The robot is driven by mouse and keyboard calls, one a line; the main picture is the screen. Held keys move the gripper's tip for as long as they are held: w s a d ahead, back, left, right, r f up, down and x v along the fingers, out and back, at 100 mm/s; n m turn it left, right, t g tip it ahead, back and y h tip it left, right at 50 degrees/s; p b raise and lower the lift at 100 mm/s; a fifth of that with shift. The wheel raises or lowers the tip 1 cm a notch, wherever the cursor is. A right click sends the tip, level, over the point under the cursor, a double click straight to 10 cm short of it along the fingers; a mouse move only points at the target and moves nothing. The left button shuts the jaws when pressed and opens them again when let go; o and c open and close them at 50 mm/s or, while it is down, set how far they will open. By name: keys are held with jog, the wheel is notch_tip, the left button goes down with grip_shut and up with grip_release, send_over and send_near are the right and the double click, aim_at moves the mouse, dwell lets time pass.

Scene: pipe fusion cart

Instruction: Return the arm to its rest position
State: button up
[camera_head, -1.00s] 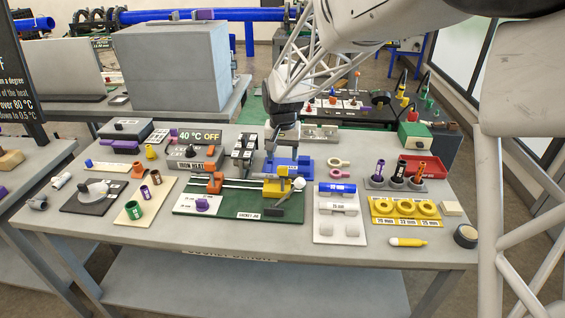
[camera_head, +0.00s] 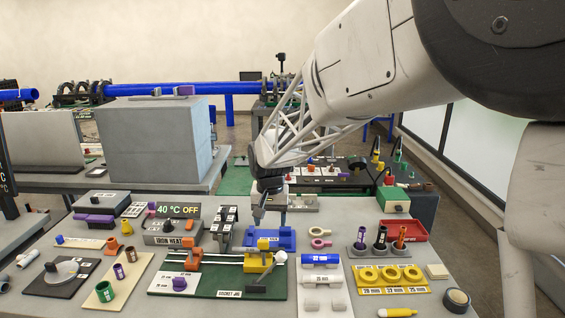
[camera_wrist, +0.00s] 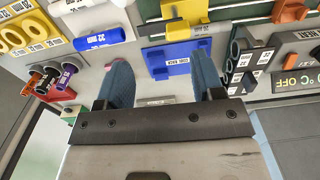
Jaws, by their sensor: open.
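My gripper (camera_wrist: 165,85) is open in the wrist view, its two blue-grey fingers spread apart with nothing between them. In the head view my gripper (camera_head: 270,208) hangs above the back of the bench, just behind the blue rack (camera_head: 290,238). In the wrist view the blue rack (camera_wrist: 170,60) with its label lies beyond and partly between the fingertips. My white lattice arm reaches in from the upper right of the head view. The head view does not show clearly whether the fingertips are above or level with the rack.
The green socket jig (camera_head: 200,284) with a yellow clamp (camera_head: 258,262) stands in front. The iron heater (camera_head: 172,232) is to the left. Purple, black and orange tools (camera_head: 381,238), a red tray (camera_head: 403,230) and a yellow ring holder (camera_head: 392,278) are to the right.

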jog(key=s+d+r, duration=0.5)
jog(key=s+d, duration=0.3)
jog(key=d, duration=0.1)
jog(key=s+d, duration=0.4)
jog(key=s, duration=0.5)
jog(key=s+d+t, duration=0.1)
jog(key=s+d, duration=0.4)
jog(key=s, duration=0.4)
jog(key=s+d+t, duration=0.1)
jog(key=s+d, duration=0.4)
jog(key=s, duration=0.4)
jog(key=shift+s, duration=0.25)
